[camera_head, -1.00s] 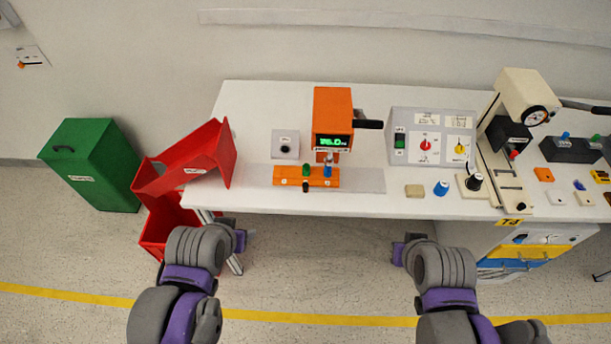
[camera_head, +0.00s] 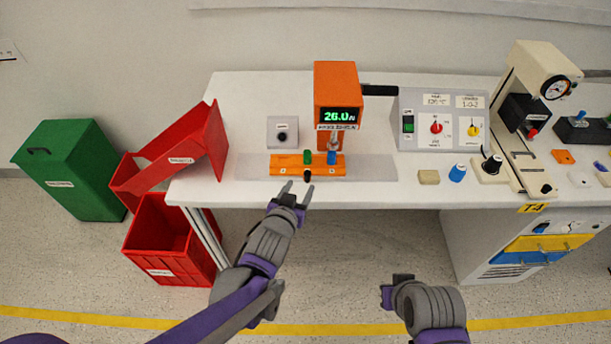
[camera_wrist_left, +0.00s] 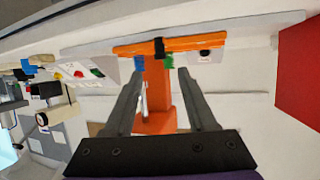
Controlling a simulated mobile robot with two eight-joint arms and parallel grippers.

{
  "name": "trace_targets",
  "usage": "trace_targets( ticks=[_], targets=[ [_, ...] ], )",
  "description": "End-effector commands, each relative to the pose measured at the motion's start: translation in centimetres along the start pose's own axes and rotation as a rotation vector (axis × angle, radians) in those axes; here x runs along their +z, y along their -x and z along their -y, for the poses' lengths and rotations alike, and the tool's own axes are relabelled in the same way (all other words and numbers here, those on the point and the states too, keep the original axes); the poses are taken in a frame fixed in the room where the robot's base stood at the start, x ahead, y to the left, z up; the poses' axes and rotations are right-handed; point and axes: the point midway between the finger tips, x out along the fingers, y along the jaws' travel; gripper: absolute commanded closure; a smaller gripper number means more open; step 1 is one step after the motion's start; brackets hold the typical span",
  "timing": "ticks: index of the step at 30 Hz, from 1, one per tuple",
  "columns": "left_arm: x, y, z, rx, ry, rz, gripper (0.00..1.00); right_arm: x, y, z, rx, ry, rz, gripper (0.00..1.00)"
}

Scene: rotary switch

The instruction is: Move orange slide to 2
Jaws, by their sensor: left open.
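The orange slide bar (camera_head: 283,164) lies along the front edge of the table, below an orange box (camera_head: 334,82) with a lit display. A black knob (camera_head: 307,174) sticks out from the bar's front, near its middle, between small white end labels too small to read. My left gripper (camera_head: 298,188) is open and empty, just in front of the bar, its fingers pointing at the knob. In the left wrist view, the knob (camera_wrist_left: 158,48) lies ahead of the fingertips and between them, apart from both. My right gripper (camera_head: 393,289) hangs low in front of the table, its fingers unclear.
Green (camera_head: 314,157) and blue (camera_head: 331,158) parts stand by the bar. A grey panel with knobs (camera_head: 454,118) and a tan block (camera_head: 429,177) are to the right. Red bins (camera_head: 170,238) stand at the left. The floor in front is clear.

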Motion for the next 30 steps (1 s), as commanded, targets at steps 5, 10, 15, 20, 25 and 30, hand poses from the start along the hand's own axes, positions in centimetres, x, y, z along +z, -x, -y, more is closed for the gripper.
trace_targets(
  ticks=[5, 10, 15, 20, 25, 30],
  targets=[
    [0.1, -3.4, 0.1, -0.001, 0.001, 0.001, 0.43, 0.2, -0.3, 0.0, 0.0, 0.0, 0.001, 1.0],
    [0.1, -6.4, 0.1, -0.001, 0.001, 0.002, 0.43, 0.3, -0.5, 0.0, 0.0, 0.0, 0.002, 1.0],
    [0.0, -8.4, 0.1, -0.001, 0.001, 0.002, 0.43, 0.4, -0.6, 0.0, 0.0, 0.0, 0.002, 1.0],
    [0.0, -9.0, 0.1, -0.001, 0.0, 0.002, 0.43, 0.4, -0.6, 0.0, 0.0, 0.0, 0.002, 1.0],
    [0.0, -9.1, 0.1, -0.001, 0.0, 0.002, 0.43, 0.4, -0.6, 0.0, 0.0, 0.0, 0.002, 1.0],
    [0.0, -9.0, 0.1, -0.001, 0.001, 0.002, 0.61, 0.4, -0.6, 0.0, 0.0, 0.0, 0.002, 1.0]
  ],
)
